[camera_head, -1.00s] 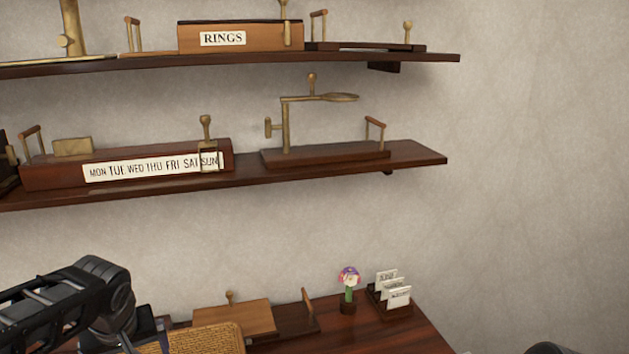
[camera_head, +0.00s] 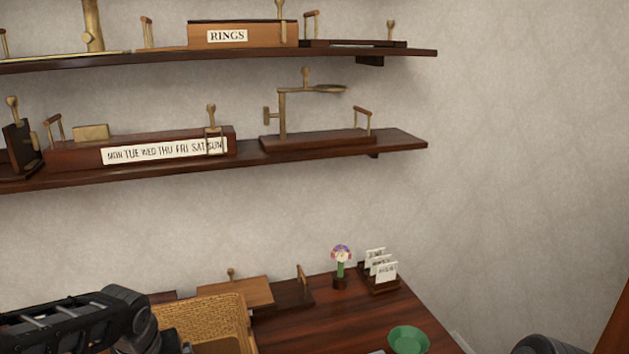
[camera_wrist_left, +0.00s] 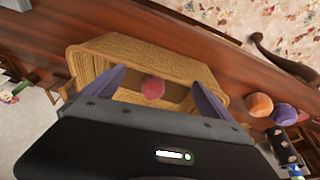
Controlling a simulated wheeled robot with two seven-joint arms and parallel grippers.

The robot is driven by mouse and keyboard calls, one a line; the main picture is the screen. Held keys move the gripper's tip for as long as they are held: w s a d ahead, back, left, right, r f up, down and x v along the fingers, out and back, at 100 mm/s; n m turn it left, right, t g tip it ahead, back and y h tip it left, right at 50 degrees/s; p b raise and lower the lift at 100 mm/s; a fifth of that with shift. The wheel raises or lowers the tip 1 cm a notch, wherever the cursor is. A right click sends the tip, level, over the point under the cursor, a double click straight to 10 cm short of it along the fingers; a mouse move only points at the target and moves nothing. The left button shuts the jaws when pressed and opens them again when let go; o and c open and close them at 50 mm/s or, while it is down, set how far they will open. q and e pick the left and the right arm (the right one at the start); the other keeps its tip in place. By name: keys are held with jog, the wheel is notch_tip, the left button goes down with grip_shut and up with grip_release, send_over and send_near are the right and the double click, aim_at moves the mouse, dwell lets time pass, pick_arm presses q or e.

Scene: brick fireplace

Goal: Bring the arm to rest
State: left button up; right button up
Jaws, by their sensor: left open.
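My left arm (camera_head: 70,322) enters at the lower left in the head view, dark and jointed; its gripper is out of that picture. In the left wrist view my left gripper (camera_wrist_left: 156,78) is open, its two purple-blue fingers apart with nothing between their tips that I can see held. Beyond them is a woven wicker basket (camera_wrist_left: 205,78) with a pink-red ball (camera_wrist_left: 153,88) inside. The basket also shows beside my arm in the head view (camera_head: 205,315). My right gripper is not in view.
The wooden desk (camera_head: 340,320) bears a green bowl (camera_head: 408,339), a small flower ornament (camera_head: 341,262) and a card holder (camera_head: 380,270). Two wall shelves (camera_head: 400,142) hang above. An orange ball (camera_wrist_left: 259,105) and a purple ball (camera_wrist_left: 285,114) lie right of the basket.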

pick_arm(q)
jog(key=s+d+f+m+g+h, duration=0.1)
jog(key=s+d+f+h, duration=0.1)
jog(key=d+f, duration=0.6)
jog(key=s+d+f+m+g+h, duration=0.1)
jog(key=s+d+f+m+h, duration=0.1)
jog(key=d+f, duration=0.6)
jog(key=s+d+f, duration=0.3)
jog(key=s+f, duration=0.5)
jog(key=s+d+f+g, duration=0.1)
jog(key=s+d+f, duration=0.2)
jog(key=s+f, duration=0.5)
jog(key=shift+s+d+f+h, duration=0.15)
jog(key=shift+d+f+h, duration=0.2)
jog(key=shift+f, duration=0.2)
jog(key=shift+c, duration=0.4)
